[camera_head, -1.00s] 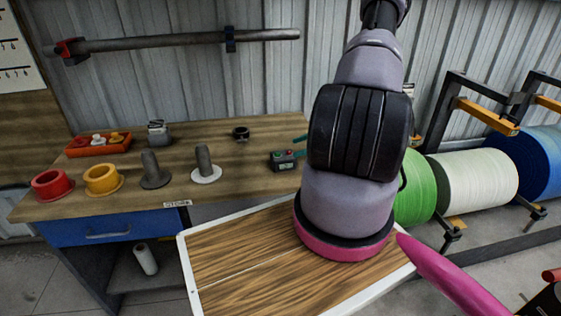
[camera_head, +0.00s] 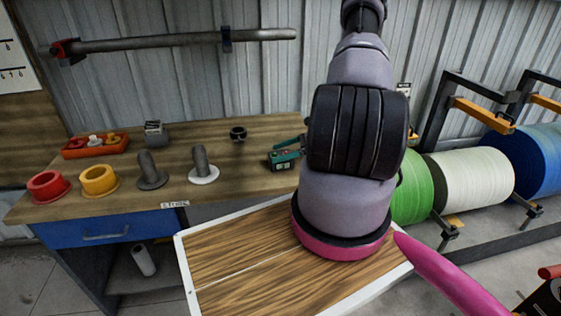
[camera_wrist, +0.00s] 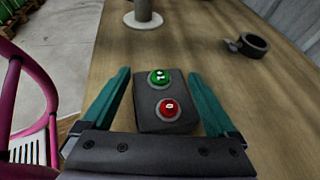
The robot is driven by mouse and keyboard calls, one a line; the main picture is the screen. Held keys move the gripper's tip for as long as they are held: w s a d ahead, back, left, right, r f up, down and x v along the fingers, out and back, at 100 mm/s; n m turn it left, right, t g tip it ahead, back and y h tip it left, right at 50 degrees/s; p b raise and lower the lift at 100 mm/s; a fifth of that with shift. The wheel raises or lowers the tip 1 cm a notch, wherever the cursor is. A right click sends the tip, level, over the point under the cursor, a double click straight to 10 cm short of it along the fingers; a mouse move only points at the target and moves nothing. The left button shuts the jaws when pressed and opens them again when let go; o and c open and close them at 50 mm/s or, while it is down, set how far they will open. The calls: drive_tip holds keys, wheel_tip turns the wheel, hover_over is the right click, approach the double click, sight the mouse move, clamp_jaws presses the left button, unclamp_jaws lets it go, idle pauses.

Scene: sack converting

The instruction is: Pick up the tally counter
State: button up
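A small dark box with a green and a red button (camera_wrist: 166,103) lies on the wooden bench; in the head view it (camera_head: 283,160) is near the bench's right end, partly covered by a finger. My gripper (camera_wrist: 159,73) is open, its teal fingers on either side of this box, with narrow gaps showing. In the head view, my gripper (camera_head: 287,150) is mostly behind my arm. A small grey device with a pale top (camera_head: 154,132) stands at the back of the bench. I cannot tell for certain which of the two is the tally counter.
The bench (camera_head: 225,165) also holds a black ring (camera_head: 238,134), two grey spindles (camera_head: 150,170), (camera_head: 202,163), red (camera_head: 48,187) and yellow (camera_head: 99,181) flanged rings, and an orange tray (camera_head: 68,153). A white-rimmed wooden top (camera_head: 235,250) lies in front. Large rolls (camera_head: 470,178) stand right.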

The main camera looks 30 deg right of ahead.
drive_tip(key=shift+c, duration=1.1)
